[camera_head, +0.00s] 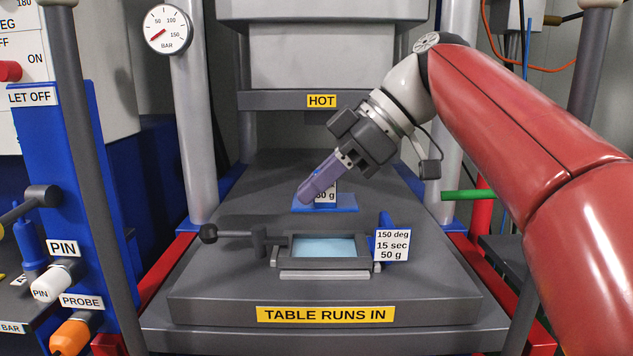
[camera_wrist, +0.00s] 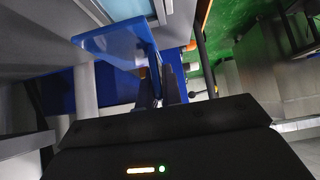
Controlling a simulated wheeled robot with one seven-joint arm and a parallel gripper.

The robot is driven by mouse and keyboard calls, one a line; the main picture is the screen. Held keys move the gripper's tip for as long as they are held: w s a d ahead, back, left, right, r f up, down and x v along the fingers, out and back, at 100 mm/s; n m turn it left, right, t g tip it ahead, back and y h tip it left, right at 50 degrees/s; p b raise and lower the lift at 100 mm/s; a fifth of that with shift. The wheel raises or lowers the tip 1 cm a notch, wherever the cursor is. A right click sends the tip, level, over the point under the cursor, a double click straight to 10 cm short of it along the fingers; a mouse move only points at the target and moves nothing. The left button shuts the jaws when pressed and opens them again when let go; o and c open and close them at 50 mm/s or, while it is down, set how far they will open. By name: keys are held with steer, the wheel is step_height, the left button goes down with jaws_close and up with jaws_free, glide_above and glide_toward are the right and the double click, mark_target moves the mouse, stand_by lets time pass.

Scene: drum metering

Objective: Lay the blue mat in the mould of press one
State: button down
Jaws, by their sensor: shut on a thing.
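My gripper (camera_head: 310,190) points down to the left, and its fingers are shut on the upright part of a blue flat piece, which I take to be the blue mat (camera_head: 342,203). A white label ending in "0 g" shows beside the fingers, partly hidden by them. The blue mat also shows in the wrist view (camera_wrist: 104,42), beyond the fingertips. In the head view the mat is just behind the open mould (camera_head: 282,248) of the press; I cannot tell whether it touches the table. The mould is a grey rectangular frame with a pale blue surface inside.
A dark lever (camera_head: 230,235) reaches left from the mould. A card (camera_head: 393,246) reading "150 deg, 15 sec, 50 g" stands at its right. The press's upper part, marked "HOT" (camera_head: 321,101), hangs above and behind. Grey posts stand on both sides. The front of the table (camera_head: 225,292) is clear.

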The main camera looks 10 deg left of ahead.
mark_target(331, 208)
steer(key=shift+f+b, duration=2.1)
steer(key=shift+f, duration=0.6)
steer(key=shift+f+b, duration=0.75)
steer(key=shift+f, duration=0.25)
steer(key=c, duration=1.5)
jaws_free()
steer(key=shift+r, duration=0.15)
